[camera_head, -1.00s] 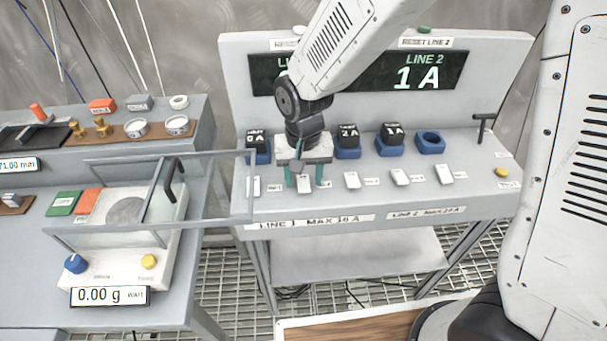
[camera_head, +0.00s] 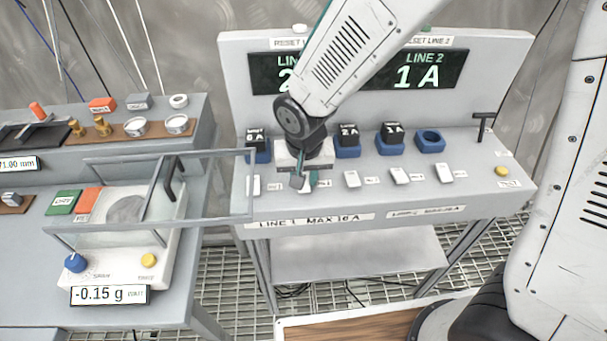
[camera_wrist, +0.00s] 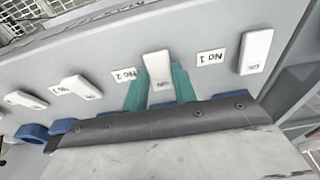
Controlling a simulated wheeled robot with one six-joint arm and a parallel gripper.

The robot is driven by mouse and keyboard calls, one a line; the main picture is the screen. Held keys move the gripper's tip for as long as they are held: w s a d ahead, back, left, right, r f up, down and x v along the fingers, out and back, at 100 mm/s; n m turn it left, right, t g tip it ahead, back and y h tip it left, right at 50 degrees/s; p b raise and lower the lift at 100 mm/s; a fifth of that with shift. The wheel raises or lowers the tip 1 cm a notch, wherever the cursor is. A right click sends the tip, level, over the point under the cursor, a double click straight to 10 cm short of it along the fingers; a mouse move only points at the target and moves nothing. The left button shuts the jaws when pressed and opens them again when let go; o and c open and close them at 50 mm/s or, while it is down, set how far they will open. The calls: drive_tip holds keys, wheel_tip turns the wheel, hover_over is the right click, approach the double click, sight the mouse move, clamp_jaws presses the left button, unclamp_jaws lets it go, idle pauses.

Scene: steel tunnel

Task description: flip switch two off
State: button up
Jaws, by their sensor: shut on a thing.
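Switch two (camera_wrist: 158,72) is a white rocker switch, with the label "No 2" (camera_wrist: 123,74) beside it in the wrist view. My gripper (camera_wrist: 160,88) has its teal fingers on either side of the switch, shut on it. In the head view my gripper (camera_head: 306,183) is down at the panel's front row of switches and mostly hides switch two. Switch one (camera_wrist: 255,50), a similar white rocker, stands apart with its label "No 1" (camera_wrist: 211,57). The line 1 display (camera_head: 284,76) is partly hidden by my arm, with a "2" showing. The line 2 display (camera_head: 418,77) reads 1 A.
More white switches (camera_head: 352,179) stand to the right of my gripper. Blue sockets with black plugs (camera_head: 348,137) are behind; one blue socket (camera_head: 431,142) is empty. A clear-sided balance (camera_head: 120,262) stands at the left. A T-handle (camera_head: 482,125) rises at the panel's right.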

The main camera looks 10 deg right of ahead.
sight(304, 188)
drive_tip(key=o, duration=1)
wheel_tip(304, 188, up, 8)
drive_tip(key=s, duration=0.1)
drive_tip(key=shift+s+f, duration=0.15)
